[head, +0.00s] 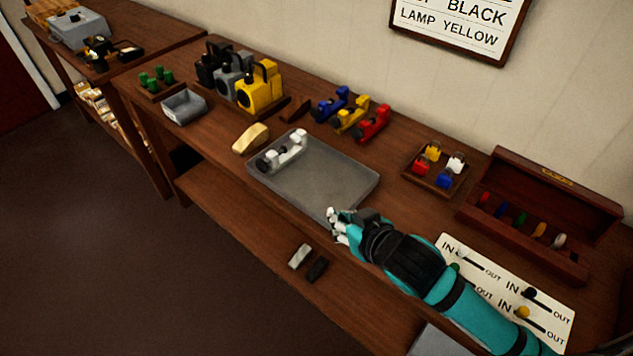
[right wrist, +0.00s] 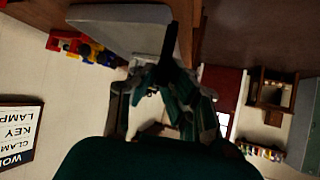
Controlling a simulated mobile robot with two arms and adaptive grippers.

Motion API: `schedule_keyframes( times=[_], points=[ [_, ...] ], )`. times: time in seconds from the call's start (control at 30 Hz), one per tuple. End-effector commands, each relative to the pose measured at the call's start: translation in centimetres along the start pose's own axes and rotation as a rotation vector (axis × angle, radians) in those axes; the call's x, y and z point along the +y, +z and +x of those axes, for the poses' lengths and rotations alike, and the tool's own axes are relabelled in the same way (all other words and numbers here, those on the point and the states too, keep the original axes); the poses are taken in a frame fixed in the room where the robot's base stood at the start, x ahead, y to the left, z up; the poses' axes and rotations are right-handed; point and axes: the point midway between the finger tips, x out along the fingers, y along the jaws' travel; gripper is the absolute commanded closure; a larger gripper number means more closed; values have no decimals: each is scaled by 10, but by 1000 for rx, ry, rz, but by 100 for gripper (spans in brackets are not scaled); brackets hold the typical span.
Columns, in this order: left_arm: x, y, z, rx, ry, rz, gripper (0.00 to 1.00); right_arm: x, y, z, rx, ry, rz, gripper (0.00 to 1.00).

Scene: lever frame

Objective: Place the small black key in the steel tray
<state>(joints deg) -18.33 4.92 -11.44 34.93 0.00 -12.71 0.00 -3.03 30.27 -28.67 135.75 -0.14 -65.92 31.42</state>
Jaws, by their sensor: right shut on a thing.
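The steel tray (head: 345,190) is a wide, shallow grey tray on the bench, with a white clamp (head: 283,152) at its far left end. My right gripper (head: 335,223) is at the tray's near right edge. In the right wrist view my right gripper (right wrist: 168,75) is shut on a small dark piece, the black key (right wrist: 170,45), which sticks out past the fingertips. Part of the grey tray (right wrist: 120,17) shows beside it. In the head view I cannot make the key out. My left gripper is not in view.
A small rack (head: 433,178) of coloured keys and an open wooden box (head: 530,230) stand right of the tray. A lever board (head: 500,280) lies under my right arm. Clamps (head: 350,115) and lamps (head: 240,85) stand behind. The tray's middle is clear.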

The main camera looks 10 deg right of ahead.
Motion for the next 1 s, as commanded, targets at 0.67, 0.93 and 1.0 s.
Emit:
schedule_keyframes(
  times=[0.67,0.93,1.0],
  points=[
    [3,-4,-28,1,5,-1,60,71,-65,116,2,-3,-1,100],
    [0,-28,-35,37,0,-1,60,73,-46,133,-2,-5,0,100],
    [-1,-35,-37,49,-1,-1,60,73,-40,137,0,-5,-1,100]
  ],
)
